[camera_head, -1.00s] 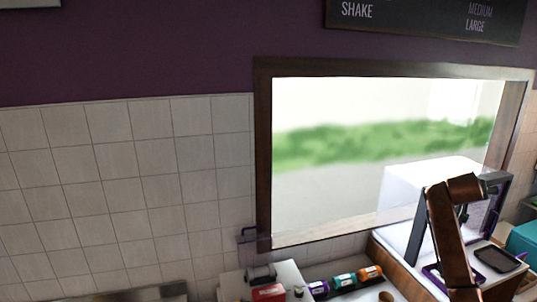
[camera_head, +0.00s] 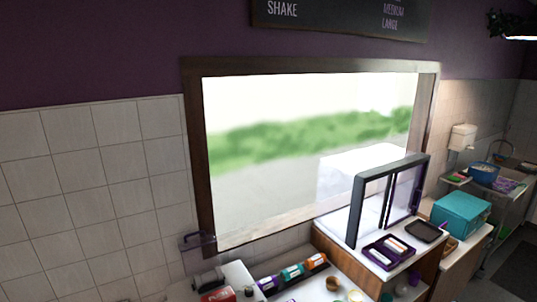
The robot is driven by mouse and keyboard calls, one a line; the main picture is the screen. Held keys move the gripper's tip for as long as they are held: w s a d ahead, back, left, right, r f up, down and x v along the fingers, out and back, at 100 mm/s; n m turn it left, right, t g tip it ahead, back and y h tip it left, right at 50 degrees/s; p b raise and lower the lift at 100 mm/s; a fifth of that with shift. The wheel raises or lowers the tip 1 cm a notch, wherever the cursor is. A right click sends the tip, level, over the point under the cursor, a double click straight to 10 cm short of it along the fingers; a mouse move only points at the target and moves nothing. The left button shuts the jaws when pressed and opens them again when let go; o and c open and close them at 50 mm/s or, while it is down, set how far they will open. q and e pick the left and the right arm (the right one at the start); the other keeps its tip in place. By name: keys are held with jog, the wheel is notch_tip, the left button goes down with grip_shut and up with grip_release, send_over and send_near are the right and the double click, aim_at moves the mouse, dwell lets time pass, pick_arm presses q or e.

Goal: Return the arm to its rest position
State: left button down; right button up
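Neither of my grippers shows in the head view, and no part of my arms can be made out. A purple tray (camera_head: 372,259) with light items in it lies on the white counter (camera_head: 340,247) below the window. A black frame (camera_head: 357,212) stands upright at the back of that counter. A dark flat pad (camera_head: 425,223) lies to the right of the tray.
A row of purple, teal and orange containers (camera_head: 291,272) stands at the bottom centre, near a red box (camera_head: 216,295). A teal box (camera_head: 461,212) is on the right counter. A blue bowl (camera_head: 484,172) sits farther back. A dark shape (camera_head: 512,25) hangs top right.

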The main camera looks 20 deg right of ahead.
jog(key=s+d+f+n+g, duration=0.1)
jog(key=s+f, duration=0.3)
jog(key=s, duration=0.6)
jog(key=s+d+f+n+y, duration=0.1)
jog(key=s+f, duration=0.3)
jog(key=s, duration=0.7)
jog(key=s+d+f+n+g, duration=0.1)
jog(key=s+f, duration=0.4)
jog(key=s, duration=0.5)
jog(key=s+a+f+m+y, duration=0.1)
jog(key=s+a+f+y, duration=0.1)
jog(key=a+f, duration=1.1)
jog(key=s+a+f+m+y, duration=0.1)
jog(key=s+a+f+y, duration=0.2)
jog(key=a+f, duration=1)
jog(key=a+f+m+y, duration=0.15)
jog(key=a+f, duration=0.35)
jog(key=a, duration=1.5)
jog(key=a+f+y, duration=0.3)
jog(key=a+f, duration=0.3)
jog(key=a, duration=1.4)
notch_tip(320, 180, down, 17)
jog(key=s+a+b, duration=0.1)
jog(key=b, duration=1.6)
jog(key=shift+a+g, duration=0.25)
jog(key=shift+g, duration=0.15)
